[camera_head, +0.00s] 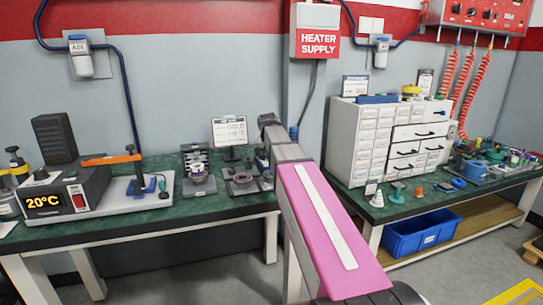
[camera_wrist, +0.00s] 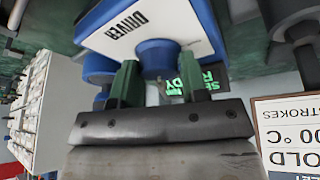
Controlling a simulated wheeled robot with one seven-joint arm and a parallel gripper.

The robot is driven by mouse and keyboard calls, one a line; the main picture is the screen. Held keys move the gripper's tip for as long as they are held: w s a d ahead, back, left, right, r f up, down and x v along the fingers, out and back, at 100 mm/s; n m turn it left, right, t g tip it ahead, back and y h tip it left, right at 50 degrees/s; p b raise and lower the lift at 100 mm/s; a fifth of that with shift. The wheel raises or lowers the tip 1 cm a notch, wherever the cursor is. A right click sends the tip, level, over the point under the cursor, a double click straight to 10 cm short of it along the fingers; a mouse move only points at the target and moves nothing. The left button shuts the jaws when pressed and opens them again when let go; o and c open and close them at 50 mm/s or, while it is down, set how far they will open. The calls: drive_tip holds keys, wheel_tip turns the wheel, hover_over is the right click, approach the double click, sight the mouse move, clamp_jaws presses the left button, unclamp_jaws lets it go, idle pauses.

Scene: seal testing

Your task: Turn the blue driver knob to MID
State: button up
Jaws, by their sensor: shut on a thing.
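The blue driver knob (camera_wrist: 157,55) shows in the wrist view at the front of a white panel marked DRIVER (camera_wrist: 130,25), which appears upside down. My gripper (camera_wrist: 158,84) has its two green fingers on either side of the knob and is shut on it. The knob's pointer and any MID mark cannot be made out. A small dark display with green letters (camera_wrist: 195,76) sits just beside the right finger, partly covered. In the head view my arm reaches over the bench and hides the knob and the fingers.
The green bench (camera_head: 150,222) holds a heater unit reading 20°C (camera_head: 72,190) at left and small fixtures (camera_head: 198,178) in the middle. A white drawer cabinet (camera_head: 365,145) stands right of my arm.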

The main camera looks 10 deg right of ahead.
drive_tip(key=shift+d+m, duration=0.1)
drive_tip(key=shift+m, duration=0.4)
drive_tip(key=o, duration=0.9)
drive_tip(key=v, duration=1)
drive_tip(key=shift+r, duration=0.35)
